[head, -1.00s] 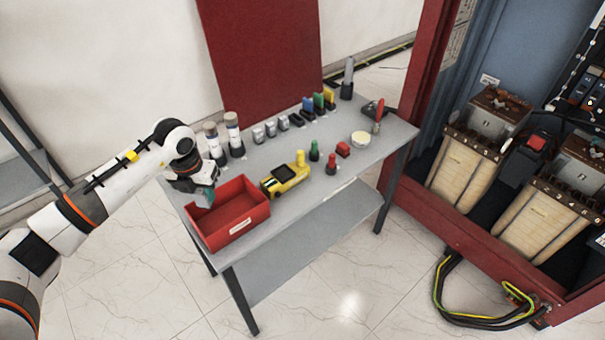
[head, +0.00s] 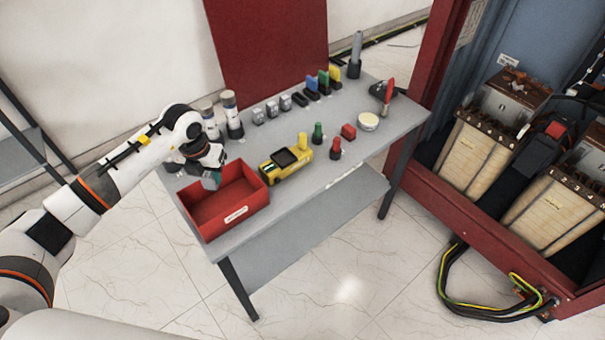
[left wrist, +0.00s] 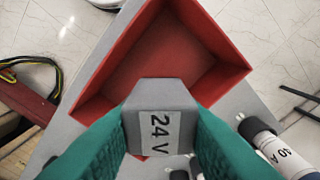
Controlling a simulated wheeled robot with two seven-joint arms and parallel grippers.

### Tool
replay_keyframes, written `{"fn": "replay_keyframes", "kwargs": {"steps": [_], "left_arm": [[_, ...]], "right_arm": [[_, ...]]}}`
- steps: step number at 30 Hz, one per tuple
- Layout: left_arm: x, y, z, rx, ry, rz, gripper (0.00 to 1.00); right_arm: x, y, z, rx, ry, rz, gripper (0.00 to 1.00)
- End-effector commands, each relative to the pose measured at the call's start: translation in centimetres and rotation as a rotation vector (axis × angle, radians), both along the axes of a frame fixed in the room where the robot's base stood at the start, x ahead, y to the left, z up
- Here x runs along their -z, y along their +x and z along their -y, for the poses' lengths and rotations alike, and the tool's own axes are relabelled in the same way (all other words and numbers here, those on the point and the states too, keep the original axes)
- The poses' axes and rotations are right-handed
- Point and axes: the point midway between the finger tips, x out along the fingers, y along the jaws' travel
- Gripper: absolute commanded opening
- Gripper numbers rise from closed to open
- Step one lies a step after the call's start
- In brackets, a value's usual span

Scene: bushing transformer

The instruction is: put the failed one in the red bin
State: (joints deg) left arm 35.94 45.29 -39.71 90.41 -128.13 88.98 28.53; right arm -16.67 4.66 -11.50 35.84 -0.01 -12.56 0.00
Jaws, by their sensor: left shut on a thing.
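The red bin (head: 225,222) stands at the left front end of the grey table, and its inside shows empty in the left wrist view (left wrist: 165,45). My left gripper (head: 211,180) is over the bin's left back part. It is shut on a grey block labelled "24 V" (left wrist: 157,128), held between teal fingers. In the left wrist view the block overlaps the near corner of the bin, with the open inside beyond it. Whether the block is below the rim I cannot tell. My right gripper is not in view.
Cylinders (head: 232,115) stand behind the bin, one marked "40 A" in the left wrist view (left wrist: 275,150). A yellow meter (head: 287,164) sits close to the bin's right side. Small grey blocks (head: 272,109) line the back of the table (head: 325,140). A red cabinet stands at right.

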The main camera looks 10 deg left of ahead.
Motion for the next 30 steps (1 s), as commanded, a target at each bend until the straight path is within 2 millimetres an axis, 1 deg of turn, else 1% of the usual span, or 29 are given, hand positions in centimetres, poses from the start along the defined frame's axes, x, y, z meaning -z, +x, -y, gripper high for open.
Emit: {"fn": "replay_keyframes", "kwargs": {"steps": [2, 6, 7, 11, 15, 20, 22, 26, 30], "left_arm": [[0.0, 0.0, 0.0, 0.0, 0.0, 0.001, 0.09], [0.0, 0.0, 0.0, 0.0, 0.0, 0.001, 0.09], [0.0, 0.0, 0.0, 0.0, 0.0, 0.001, 0.35], [0.0, 0.0, 0.0, 0.0, 0.0, 0.001, 0.57], [0.0, 0.0, 0.0, 0.0, 0.0, 0.001, 0.58], [-0.1, 0.0, 0.0, 0.0, 0.0, 0.001, 0.58], [-0.5, 0.0, 0.0, 0.0, 0.0, 0.003, 0.58], [-2.2, -0.1, 0.0, 0.001, -0.001, 0.006, 0.58], [-5.2, -0.5, 0.0, 0.001, 0.0, 0.008, 0.58]], "right_arm": [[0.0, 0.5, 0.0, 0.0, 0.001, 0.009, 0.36], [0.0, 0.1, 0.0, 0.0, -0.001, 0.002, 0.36], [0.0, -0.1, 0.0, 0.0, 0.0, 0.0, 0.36], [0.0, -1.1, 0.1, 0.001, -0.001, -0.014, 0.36], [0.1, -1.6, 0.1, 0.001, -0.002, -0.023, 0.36], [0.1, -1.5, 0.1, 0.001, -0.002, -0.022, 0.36], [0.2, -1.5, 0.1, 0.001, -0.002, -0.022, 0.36], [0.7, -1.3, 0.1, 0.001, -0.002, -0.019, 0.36], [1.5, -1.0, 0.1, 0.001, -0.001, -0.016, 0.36]]}}
